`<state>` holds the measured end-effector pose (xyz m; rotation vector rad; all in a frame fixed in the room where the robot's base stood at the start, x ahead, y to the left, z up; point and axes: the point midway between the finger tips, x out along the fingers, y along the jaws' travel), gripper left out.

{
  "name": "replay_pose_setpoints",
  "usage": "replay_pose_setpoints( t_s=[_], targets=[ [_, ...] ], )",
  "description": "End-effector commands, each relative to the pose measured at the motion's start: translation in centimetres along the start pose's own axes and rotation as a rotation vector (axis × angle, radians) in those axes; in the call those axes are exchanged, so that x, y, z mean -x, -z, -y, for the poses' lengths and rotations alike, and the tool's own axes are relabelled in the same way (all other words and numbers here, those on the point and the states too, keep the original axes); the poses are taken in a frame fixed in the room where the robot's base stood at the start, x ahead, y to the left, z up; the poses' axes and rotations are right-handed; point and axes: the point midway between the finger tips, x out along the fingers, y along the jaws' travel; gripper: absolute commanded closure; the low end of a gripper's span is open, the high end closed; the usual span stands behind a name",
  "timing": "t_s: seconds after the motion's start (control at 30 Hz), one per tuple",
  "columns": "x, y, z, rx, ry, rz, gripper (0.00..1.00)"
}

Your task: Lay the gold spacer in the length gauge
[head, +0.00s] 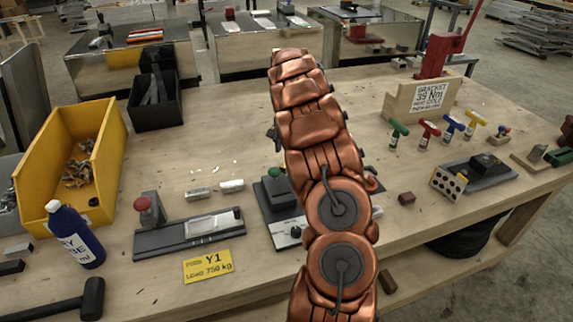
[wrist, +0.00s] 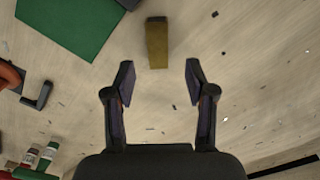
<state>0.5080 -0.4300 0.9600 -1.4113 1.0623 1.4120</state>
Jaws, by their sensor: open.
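In the wrist view, the gold spacer (wrist: 157,43) is a dull gold block lying on the pale wooden surface. My gripper (wrist: 160,70) is open and empty, with its fingers apart. The spacer lies just beyond the fingertips, roughly in line with the gap between them. In the head view I see neither the spacer nor my gripper; my copper arm covers the middle of the bench. A dark fixture with a red knob (head: 188,232) and another with a green knob (head: 279,196) stand on the bench. I cannot tell which fixture is the length gauge.
A green mat (wrist: 70,22) lies left of the spacer in the wrist view. On the bench are a yellow bin (head: 112,150), a blue bottle (head: 76,236), a black bin (head: 156,103), a yellow Y1 plate (head: 208,265) and several coloured T-handles (head: 430,130).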

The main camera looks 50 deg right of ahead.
Motion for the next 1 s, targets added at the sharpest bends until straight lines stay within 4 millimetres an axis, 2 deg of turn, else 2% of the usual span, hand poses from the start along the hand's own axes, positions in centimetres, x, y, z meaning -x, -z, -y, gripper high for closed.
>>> replay_pose_setpoints(
  t_s=[0.43,0.67,1.0],
  targets=[
    [-4.5,-0.1,-0.3,0.001,-0.002,-0.001,0.45],
    [-4.8,-0.1,-0.2,0.001,0.000,-0.001,0.45],
    [-4.8,-0.1,-0.2,0.001,0.000,-0.001,0.79]
  ],
)
